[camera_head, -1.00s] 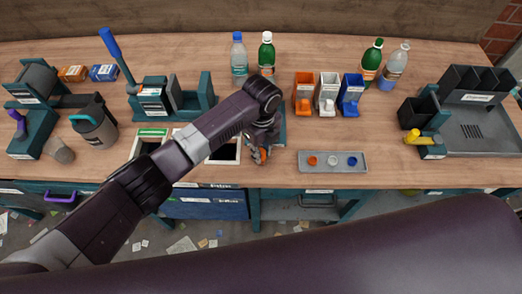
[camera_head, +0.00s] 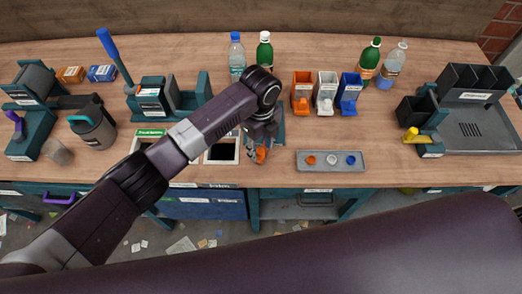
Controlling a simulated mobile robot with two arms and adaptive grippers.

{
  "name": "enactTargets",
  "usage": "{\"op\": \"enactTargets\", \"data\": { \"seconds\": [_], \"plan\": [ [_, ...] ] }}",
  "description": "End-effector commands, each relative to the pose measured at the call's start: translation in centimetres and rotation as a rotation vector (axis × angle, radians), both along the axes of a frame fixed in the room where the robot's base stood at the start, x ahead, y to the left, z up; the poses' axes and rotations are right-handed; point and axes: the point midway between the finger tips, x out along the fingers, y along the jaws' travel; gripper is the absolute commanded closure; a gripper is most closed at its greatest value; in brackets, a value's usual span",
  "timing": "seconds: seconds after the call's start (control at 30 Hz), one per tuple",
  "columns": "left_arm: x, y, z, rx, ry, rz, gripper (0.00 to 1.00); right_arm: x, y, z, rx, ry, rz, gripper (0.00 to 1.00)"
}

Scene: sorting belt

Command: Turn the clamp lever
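A small orange piece (camera_head: 261,155) shows at the front of the bench, at the fingertips of my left gripper (camera_head: 260,143). It may be the clamp lever, but it is mostly hidden by the fingers. A teal fixture (camera_head: 278,129) shows partly behind my gripper. My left gripper points down at the orange piece, close to or touching it; whether the fingers are open or shut on it cannot be told. My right gripper is not in view; a large dark link of mine fills the bottom right.
A grey tray (camera_head: 332,167) with three coloured caps lies right of my gripper. Orange, white and blue bins (camera_head: 326,93) stand behind it. Framed openings (camera_head: 222,150) lie left. A blue-handled press (camera_head: 150,100) stands farther left.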

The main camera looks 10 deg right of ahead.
Motion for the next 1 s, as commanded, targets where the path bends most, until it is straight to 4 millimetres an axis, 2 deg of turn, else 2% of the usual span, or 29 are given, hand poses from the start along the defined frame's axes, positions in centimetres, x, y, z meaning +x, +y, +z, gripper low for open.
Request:
{"op": "enactTargets", "data": {
  "seconds": [0.03, 0.2, 0.43, 0.6, 1.0],
  "plan": [
    [0.2, -0.1, 1.2, -0.004, -0.005, -0.001, 0.63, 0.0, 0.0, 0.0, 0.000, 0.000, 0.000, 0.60],
    [0.1, 0.0, 5.0, -0.003, -0.004, -0.002, 0.63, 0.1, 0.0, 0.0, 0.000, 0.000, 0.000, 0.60],
    [0.0, 0.0, 8.5, -0.002, -0.001, -0.001, 0.63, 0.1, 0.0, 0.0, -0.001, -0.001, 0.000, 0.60],
    [0.0, 0.0, 9.4, -0.001, -0.001, -0.001, 0.63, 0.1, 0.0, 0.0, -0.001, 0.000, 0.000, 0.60],
    [0.0, 0.0, 9.4, -0.001, -0.001, -0.001, 0.63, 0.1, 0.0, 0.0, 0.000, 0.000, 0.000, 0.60]
  ]
}}
